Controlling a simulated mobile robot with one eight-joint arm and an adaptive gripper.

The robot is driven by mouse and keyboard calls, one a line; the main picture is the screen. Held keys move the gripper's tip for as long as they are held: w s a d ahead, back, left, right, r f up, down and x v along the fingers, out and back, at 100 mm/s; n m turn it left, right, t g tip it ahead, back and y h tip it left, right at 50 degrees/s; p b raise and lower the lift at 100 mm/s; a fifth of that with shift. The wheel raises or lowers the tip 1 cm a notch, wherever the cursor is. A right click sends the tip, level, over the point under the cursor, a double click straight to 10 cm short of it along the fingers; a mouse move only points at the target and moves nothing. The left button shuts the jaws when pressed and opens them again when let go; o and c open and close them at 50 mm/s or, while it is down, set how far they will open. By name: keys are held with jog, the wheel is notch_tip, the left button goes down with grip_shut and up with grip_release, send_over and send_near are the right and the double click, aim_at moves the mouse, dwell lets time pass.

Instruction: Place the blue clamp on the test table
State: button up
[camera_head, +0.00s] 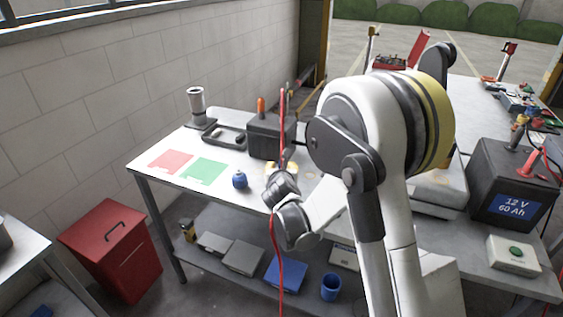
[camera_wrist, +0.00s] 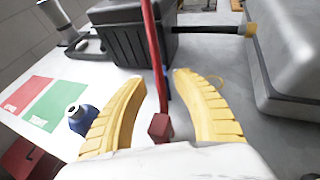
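The test table (camera_head: 222,200) is a pale-topped table with a red card (camera_head: 171,160) and a green card (camera_head: 203,171) on it. I cannot make out a blue clamp for certain. A small round blue thing with a short neck (camera_head: 240,180) stands on the table; it also shows left of my fingers in the wrist view (camera_wrist: 82,118). My gripper (camera_wrist: 160,78) has two yellow fingers spread apart over the table. A red cable (camera_wrist: 154,45) with a red block (camera_wrist: 160,128) runs between them; I cannot tell whether they touch it.
A black box (camera_head: 270,137) and a dark tray (camera_head: 223,134) stand at the table's back. A grey case (camera_wrist: 290,60) is right of my fingers. A 12 V battery (camera_head: 510,185) stands at the right. A red bin (camera_head: 110,250) stands on the floor at left. The table's left front is clear.

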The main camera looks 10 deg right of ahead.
jog(key=s+d+r+m+g+p, duration=0.1)
jog(key=s+r+m, duration=0.35)
jog(key=s, duration=0.25)
jog(key=s+d+r+m+g+p, duration=0.1)
jog(key=s+r+m, duration=0.3)
jog(key=s+m, duration=0.25)
jog(key=s+a+r+m+g+y, duration=0.1)
jog(key=s+r+m+g+y, duration=0.1)
jog(key=s+m, duration=2)
jog(key=shift+s+r+g+y, duration=0.15)
jog(key=shift+s+g+y, duration=0.35)
jog(key=shift+s+g, duration=0.6)
